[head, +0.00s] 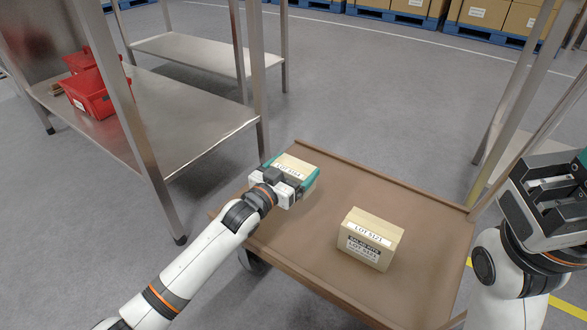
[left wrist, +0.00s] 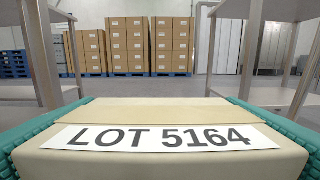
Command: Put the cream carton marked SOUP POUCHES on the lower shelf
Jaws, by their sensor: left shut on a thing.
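My left gripper (head: 291,181) is shut on a cream carton (head: 296,165), its teal fingers on the carton's two sides. The carton is at the cart's far left corner; I cannot tell whether it touches the cart. In the left wrist view the carton (left wrist: 160,162) fills the bottom, with a top label reading LOT 5164; its product name is hidden. A second cream carton (head: 370,238), seemingly marked SALAD KITS, stands on the brown cart (head: 300,247). A steel shelf (head: 190,125) is at the left. My right gripper (head: 545,200) is at the right edge, its fingers unclear.
Red bins (head: 88,92) stand on the left part of the steel shelf. Its right part is bare. Upright steel posts (head: 125,100) frame the shelf. Another bare steel shelf (head: 190,50) stands behind. Stacked boxes (left wrist: 127,45) on blue pallets stand far off.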

